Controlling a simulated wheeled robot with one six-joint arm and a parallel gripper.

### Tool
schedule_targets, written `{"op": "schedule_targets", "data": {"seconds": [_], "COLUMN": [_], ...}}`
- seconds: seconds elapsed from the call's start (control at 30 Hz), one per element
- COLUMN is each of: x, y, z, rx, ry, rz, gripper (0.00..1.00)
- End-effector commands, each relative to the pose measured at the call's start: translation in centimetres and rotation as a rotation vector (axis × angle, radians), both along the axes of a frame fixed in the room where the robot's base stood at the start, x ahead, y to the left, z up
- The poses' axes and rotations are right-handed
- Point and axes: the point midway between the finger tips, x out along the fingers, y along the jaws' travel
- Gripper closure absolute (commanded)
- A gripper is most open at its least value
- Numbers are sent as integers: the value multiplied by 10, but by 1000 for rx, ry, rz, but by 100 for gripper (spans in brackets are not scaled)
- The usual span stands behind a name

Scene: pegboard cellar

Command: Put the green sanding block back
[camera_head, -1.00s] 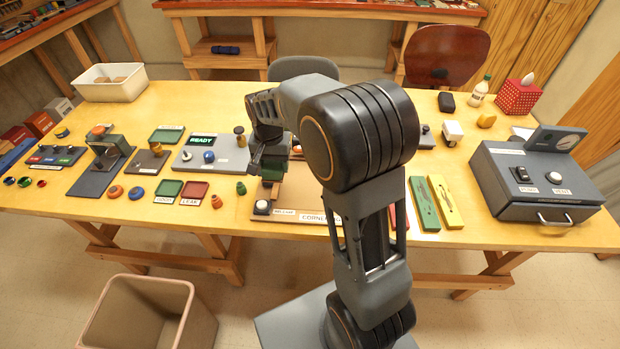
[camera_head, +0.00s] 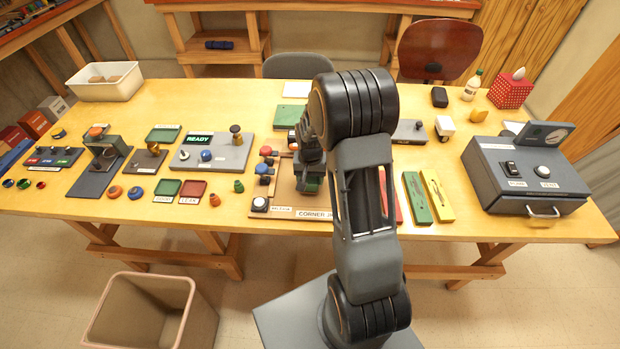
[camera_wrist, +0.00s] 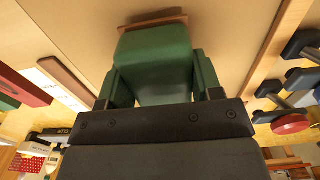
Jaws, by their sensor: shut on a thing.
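The green sanding block (camera_wrist: 155,60) is between the fingers of my gripper (camera_wrist: 158,88) in the wrist view, with a brown strip along its far edge. My gripper (camera_head: 311,180) is shut on it. In the head view only a little of the block (camera_head: 312,186) shows under the gripper, above the tan board (camera_head: 287,190) with the label beginning "CORNER". I cannot tell whether the block touches the board. My arm hides much of the board's right part.
Red and blue knobbed clamps (camera_head: 264,168) stand along the board's left side. Red, green (camera_head: 417,198) and yellow (camera_head: 437,195) long boxes lie to the right. A grey case (camera_head: 525,176) stands farther right. A grey "READY" panel (camera_head: 212,153) lies left.

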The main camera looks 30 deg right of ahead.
Motion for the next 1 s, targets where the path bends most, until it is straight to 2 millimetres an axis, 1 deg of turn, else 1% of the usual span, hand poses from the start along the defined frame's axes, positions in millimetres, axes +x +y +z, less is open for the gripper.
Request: {"op": "schedule_targets", "data": {"seconds": [0.13,0.53,0.57,0.6,0.8,1.0], "x": [0,1,1,1,1,1], "y": [0,0,0,0,0,0], "z": [-10,-15,-14,-14,-14,-13], "rx": [0,0,0,0,0,0], "ry": [-1,-2,-2,-2,-2,-2], "rz": [0,0,0,0,0,0], "gripper": [63,63,39,35,16,15]}}
